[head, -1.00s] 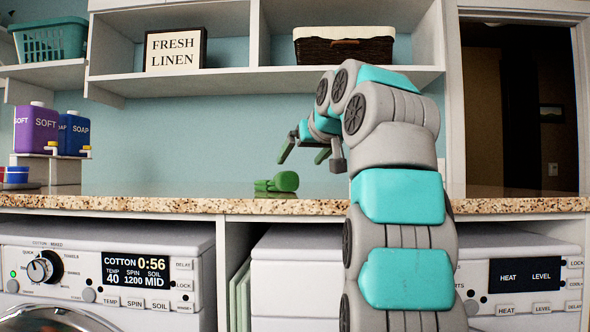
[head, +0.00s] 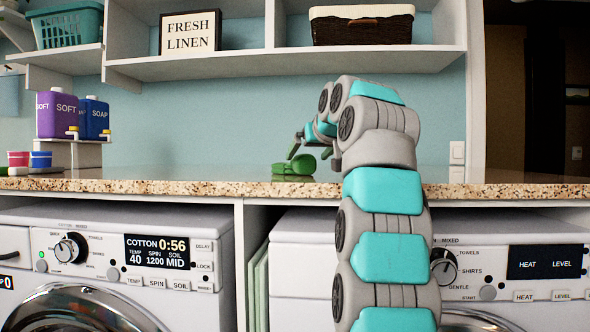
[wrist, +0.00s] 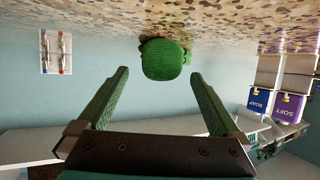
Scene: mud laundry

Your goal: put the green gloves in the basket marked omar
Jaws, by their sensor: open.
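The green gloves (head: 294,168) lie bundled on the granite counter (head: 160,187) in the head view. In the wrist view, which is upside down, the gloves (wrist: 165,59) sit ahead of my gripper (wrist: 158,82), centred between its fingertips and a little beyond them. My gripper (head: 310,153) is open and empty, just above and right of the gloves in the head view, pointing along the counter. The fingers do not appear to touch the gloves. I see no basket marked omar.
A teal basket (head: 68,27) and a dark wicker basket (head: 362,30) stand on shelves; neither shows a name. SOFT (head: 55,115) and SOAP (head: 95,119) bottles stand at left. Washing machines (head: 120,255) are under the counter. The counter around the gloves is clear.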

